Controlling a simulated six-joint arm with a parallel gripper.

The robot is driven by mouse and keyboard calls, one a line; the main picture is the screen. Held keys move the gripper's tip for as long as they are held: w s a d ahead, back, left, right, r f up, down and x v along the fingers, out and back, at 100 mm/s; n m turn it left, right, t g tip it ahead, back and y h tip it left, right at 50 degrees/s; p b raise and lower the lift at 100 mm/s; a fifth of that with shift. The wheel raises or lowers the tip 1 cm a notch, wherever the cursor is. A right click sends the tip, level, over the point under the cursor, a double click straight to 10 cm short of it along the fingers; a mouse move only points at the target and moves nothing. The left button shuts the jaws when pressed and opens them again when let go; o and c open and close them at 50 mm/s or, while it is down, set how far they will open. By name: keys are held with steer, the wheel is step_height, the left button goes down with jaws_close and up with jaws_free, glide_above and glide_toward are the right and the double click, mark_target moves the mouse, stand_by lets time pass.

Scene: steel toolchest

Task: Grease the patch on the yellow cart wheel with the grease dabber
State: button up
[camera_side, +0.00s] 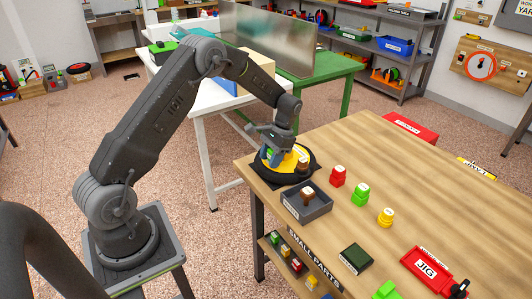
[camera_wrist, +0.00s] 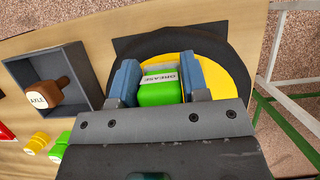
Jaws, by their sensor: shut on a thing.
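The yellow cart wheel (camera_wrist: 238,78) with its black tyre lies flat on a dark square base; it also shows at the table's far left corner in the side view (camera_side: 285,160). My gripper (camera_wrist: 161,66) is shut on the green grease dabber (camera_wrist: 158,92), whose white label reads GREASE. The dabber sits between the blue fingers, over the wheel. In the side view my gripper (camera_side: 273,152) is low over the wheel's left part. The dabber's lower end and the patch are hidden, so I cannot tell whether they touch.
A grey tray (camera_side: 322,209) holding a brown axle (camera_wrist: 43,92) stands close beside the wheel. Red (camera_side: 338,176), green (camera_side: 360,194) and yellow (camera_side: 385,217) stacked pieces stand to the right. A red jig (camera_side: 425,264) lies near the front. The table's middle right is clear.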

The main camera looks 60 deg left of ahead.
mark_target(257, 158)
steer(key=shift+d, duration=0.55)
steer(key=shift+a, duration=3.3)
step_height(257, 158, up, 8)
